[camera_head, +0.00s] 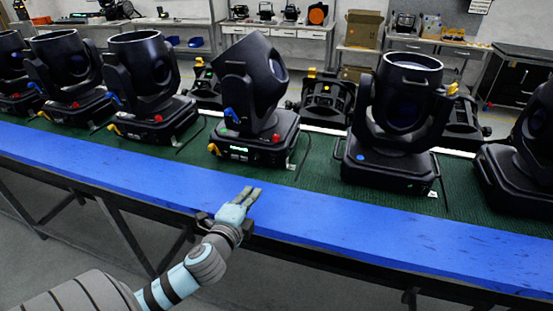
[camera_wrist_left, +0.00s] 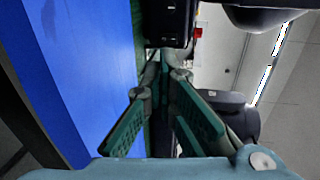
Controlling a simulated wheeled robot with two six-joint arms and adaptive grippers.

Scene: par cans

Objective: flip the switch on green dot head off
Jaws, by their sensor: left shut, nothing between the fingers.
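A black moving-head light (camera_head: 250,95) stands mid-row on the green mat, its head tilted. In the left wrist view the fingers converge near the black base (camera_wrist_left: 170,22) with the red switch (camera_wrist_left: 198,33). The switch's position is too small to tell. My right gripper is not in view.
Another light with a blue dot (camera_head: 361,157) stands to the right, with one more at the right edge. Several similar lights (camera_head: 150,85) stand to the left. The blue table edge (camera_head: 110,178) is clear. Workbenches line the back.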

